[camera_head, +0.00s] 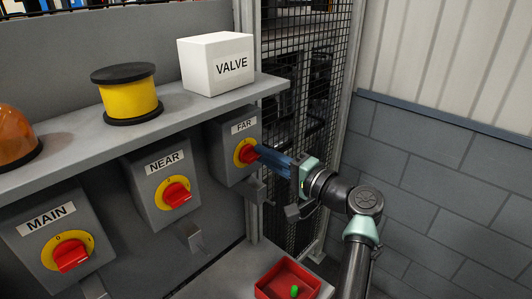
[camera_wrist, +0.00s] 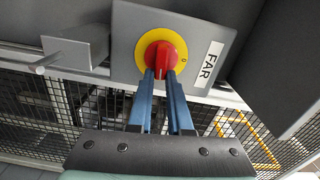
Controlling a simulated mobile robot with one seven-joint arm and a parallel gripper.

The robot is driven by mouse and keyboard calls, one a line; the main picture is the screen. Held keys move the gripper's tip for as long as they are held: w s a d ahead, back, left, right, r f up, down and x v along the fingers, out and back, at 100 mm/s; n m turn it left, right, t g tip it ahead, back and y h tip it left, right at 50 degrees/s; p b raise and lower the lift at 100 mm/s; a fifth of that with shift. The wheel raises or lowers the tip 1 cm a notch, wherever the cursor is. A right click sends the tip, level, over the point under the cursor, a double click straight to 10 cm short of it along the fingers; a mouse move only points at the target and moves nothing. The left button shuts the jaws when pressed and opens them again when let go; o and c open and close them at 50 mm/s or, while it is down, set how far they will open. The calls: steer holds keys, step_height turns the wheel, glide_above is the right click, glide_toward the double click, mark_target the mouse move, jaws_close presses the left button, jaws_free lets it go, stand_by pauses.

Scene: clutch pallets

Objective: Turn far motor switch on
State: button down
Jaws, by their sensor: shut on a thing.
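The far motor switch is a red knob on a yellow disc, on a grey box labelled FAR (camera_head: 222,152) under the shelf. In the wrist view the red knob (camera_wrist: 161,58) sits in its yellow disc (camera_wrist: 143,44), with a 0 mark at the disc's right side. My gripper (camera_wrist: 163,74) has its blue fingers shut on the red knob. In the head view my gripper (camera_head: 262,153) reaches the switch from the right, and its fingertips hide part of the knob.
The NEAR switch (camera_head: 176,194) and the MAIN switch (camera_head: 72,256) are to the left. The shelf (camera_head: 75,150) above bears a white VALVE box (camera_head: 212,70), a yellow spool (camera_head: 130,98) and an orange lamp (camera_head: 14,138). A red tray (camera_head: 270,292) is below. Mesh fencing (camera_head: 310,70) stands behind.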

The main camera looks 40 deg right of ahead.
steer(key=shift+f+m, duration=0.1)
steer(key=shift+m, duration=0.5)
steer(key=c, duration=0.8)
jaws_free()
steer(key=shift+c, duration=0.2)
steer(key=shift+s, duration=0.1)
steer(key=s+d+b, duration=0.1)
steer(key=s+b, duration=0.3)
steer(key=s, duration=0.8)
steer(key=shift+s, duration=0.4)
